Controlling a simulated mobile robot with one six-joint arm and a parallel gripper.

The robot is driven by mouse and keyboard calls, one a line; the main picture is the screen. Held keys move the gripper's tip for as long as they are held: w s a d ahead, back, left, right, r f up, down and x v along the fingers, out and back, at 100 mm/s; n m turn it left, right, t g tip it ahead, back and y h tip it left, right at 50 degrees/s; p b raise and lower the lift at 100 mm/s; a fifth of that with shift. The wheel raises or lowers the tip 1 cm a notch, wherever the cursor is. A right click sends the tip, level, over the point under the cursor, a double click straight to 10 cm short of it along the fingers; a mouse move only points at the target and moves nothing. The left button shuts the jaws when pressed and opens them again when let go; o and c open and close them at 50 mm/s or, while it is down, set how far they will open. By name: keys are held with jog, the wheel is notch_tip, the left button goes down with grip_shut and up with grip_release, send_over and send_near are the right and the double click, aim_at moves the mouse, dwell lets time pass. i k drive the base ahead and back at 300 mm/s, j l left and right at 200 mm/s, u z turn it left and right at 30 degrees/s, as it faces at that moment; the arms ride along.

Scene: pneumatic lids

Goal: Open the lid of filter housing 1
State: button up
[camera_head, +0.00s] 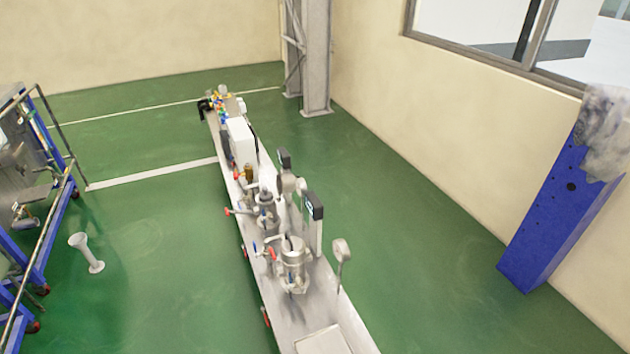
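Two metal cylindrical housings stand upright on a long narrow bench (305,318). The nearer housing (293,255) has a pale round top with clamps around it. The farther housing (266,208) is darker on top and has red-tipped handles beside it. I see no readable number, so I cannot tell which one is filter housing 1. Both tops look in place, but they are too small to be sure. My gripper is not in view.
Dark display boxes (314,207) stand on the bench's right side, and a white cabinet (241,142) farther back. A blue-framed machine (35,170) is at left, a small white stand (86,252) near it. A blue post (562,215) is at right. Green floor flanks the bench.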

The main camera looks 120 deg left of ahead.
aim_at(285, 182)
jog(key=i+j+u, duration=0.25)
jog(key=u, duration=0.2)
jog(key=i+j+u, duration=0.3)
jog(key=u, duration=0.15)
jog(key=i+j+u, duration=0.1)
jog(key=i+u, duration=0.6)
jog(key=u, duration=0.2)
jog(key=i+u, duration=0.3)
jog(key=u, duration=0.2)
jog(key=i+l+u, duration=0.3)
jog(key=u, duration=0.15)
jog(key=i+j+u, duration=0.7)
jog(key=i+u, duration=0.65)
jog(key=i, duration=0.2)
jog(key=i+u, duration=0.35)
jog(key=i, duration=0.25)
jog(key=i+l+u, duration=0.1)
jog(key=i+u, duration=0.25)
jog(key=i, duration=0.25)
